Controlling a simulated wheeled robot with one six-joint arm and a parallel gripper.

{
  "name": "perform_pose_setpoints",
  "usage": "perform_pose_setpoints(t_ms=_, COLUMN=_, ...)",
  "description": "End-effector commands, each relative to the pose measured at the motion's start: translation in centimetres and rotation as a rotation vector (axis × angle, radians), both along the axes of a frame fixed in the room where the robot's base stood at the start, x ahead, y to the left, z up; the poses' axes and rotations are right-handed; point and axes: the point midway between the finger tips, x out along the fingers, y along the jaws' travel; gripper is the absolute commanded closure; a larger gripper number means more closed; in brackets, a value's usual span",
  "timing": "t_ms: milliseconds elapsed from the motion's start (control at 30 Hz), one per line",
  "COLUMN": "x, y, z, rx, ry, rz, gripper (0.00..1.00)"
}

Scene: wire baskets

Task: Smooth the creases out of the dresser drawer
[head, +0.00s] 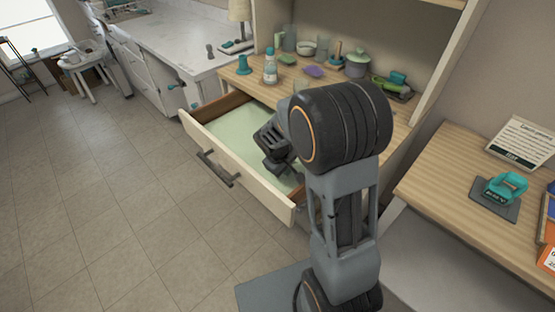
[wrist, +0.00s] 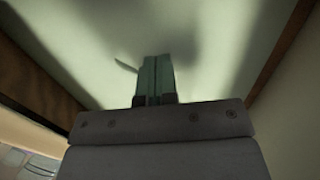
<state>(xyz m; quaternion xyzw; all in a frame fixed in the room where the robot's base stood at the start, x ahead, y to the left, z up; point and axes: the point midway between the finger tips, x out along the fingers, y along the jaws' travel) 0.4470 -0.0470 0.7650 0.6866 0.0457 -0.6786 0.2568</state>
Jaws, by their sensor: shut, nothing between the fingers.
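The dresser drawer (head: 215,147) is pulled open, with a cream front and a dark handle (head: 218,168). A pale green liner (head: 231,125) covers its floor; it also fills the upper wrist view (wrist: 70,35). My gripper (wrist: 155,60) is shut and empty, with its fingers pointing at the liner. Whether the fingertips touch the liner cannot be told. A short thin dark mark lies left of the fingertips, and soft shadows spread around them. In the head view my gripper is inside the drawer, and my arm hides the drawer's right part.
Brown drawer walls flank the liner in the wrist view (wrist: 35,65). A wooden desk (head: 450,178) stands at right.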

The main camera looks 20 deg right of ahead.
Motion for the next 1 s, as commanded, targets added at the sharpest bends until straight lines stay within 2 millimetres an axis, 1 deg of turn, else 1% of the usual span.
perform_pose_setpoints(t_ms=33, x=0.0, y=0.0, z=0.7, rx=0.000, ry=-0.001, rz=0.000, gripper=1.00)
perform_pose_setpoints(t_ms=200, x=0.0, y=0.0, z=1.6, rx=0.000, ry=0.000, rz=0.000, gripper=1.00)
perform_pose_setpoints(t_ms=500, x=0.0, y=0.0, z=1.5, rx=0.000, ry=-0.001, rz=0.000, gripper=1.00)
perform_pose_setpoints(t_ms=667, x=0.0, y=0.0, z=1.9, rx=0.000, ry=-0.001, rz=0.000, gripper=1.00)
perform_pose_setpoints(t_ms=1000, x=0.1, y=0.0, z=4.6, rx=0.001, ry=-0.002, rz=0.000, gripper=1.00)
